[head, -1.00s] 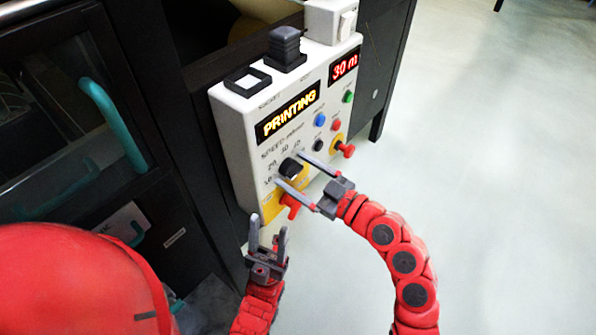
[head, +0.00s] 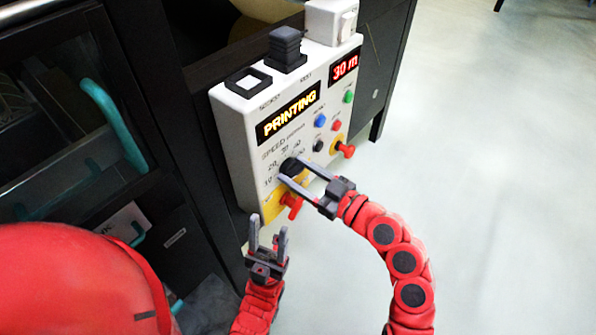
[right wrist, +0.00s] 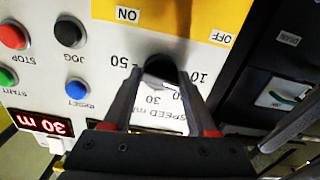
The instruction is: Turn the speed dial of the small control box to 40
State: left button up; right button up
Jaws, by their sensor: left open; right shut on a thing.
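The white control box (head: 240,125) shows a lit PRINTING sign and a 30 m readout. Its black speed dial (head: 292,167) sits low on the front, ringed by numbers from 10 to 50. My right gripper (head: 294,171) is shut on the dial, with one finger on each side. In the right wrist view the dial (right wrist: 160,68) is between the fingertips, with 50 and 10 on either side and 30 below it. My left gripper (head: 267,228) is open and empty, just below the box.
A red switch handle (head: 292,207) on a yellow plate is close below the dial. Several coloured buttons, including a blue one (head: 320,120), and another red knob (head: 347,151) are to the right. A dark cabinet with a teal handle (head: 118,125) stands left. The floor at right is clear.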

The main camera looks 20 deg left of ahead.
jog(key=m, duration=0.3)
jog(key=shift+w+m+p, duration=0.1)
jog(key=shift+m+p, duration=0.2)
jog(key=shift+p, duration=0.1)
jog(key=m+p, duration=0.1)
jog(key=m, duration=0.1)
jog(key=shift+m, duration=0.4)
jog(key=m+p, duration=0.3)
jog(key=m, duration=0.3)
jog(key=shift+p, duration=0.4)
jog(key=m+p, duration=0.2)
jog(key=m, duration=0.2)
jog(key=shift+d, duration=0.1)
jog(key=m+p, duration=0.3)
jog(key=m, duration=0.1)
jog(key=m+p, duration=0.2)
jog(key=m, duration=0.1)
jog(key=shift+f, duration=0.15)
jog(key=shift+f+m+p, duration=0.1)
jog(key=shift+m+p, duration=0.35)
jog(key=shift+m, duration=0.45)
